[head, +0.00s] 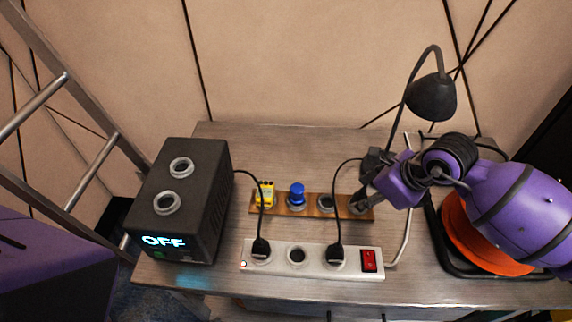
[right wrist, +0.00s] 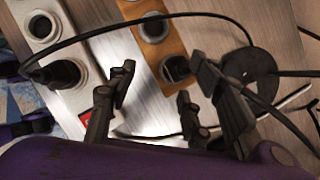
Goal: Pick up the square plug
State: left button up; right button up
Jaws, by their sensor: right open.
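A yellow blocky plug with dark prongs on top (head: 265,195) stands at the left end of the wooden socket board (head: 311,207). A round blue plug (head: 297,194) stands beside it. The board's right-end socket (head: 357,205) is partly hidden by my right gripper; in the right wrist view a dark, squarish piece (right wrist: 176,69) sits in it. My right gripper (head: 371,178) is open over the board's right end, its fingers either side of that end in the right wrist view (right wrist: 163,72). I see nothing held. My left gripper is out of view.
A white power strip (head: 316,258) with two black corded plugs (head: 261,248) (head: 336,252) and a red switch (head: 369,260) lies in front. A black box reading OFF (head: 185,205) stands left. A black lamp (head: 431,98) and orange disc (head: 475,240) are right, with loose cables between.

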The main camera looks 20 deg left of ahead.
aim_at(362, 198)
jog(key=shift+w+d+f+t+h, duration=0.1)
jog(key=shift+w+d+t+h, duration=0.15)
jog(key=shift+w, duration=0.4)
jog(key=shift+w+d+t+h, duration=0.15)
jog(key=shift+w+d, duration=0.1)
jog(key=shift+w, duration=0.35)
jog(key=shift+f, duration=0.75)
jog(key=x, duration=0.5)
jog(key=shift+s+a+f, duration=0.15)
grip_shut()
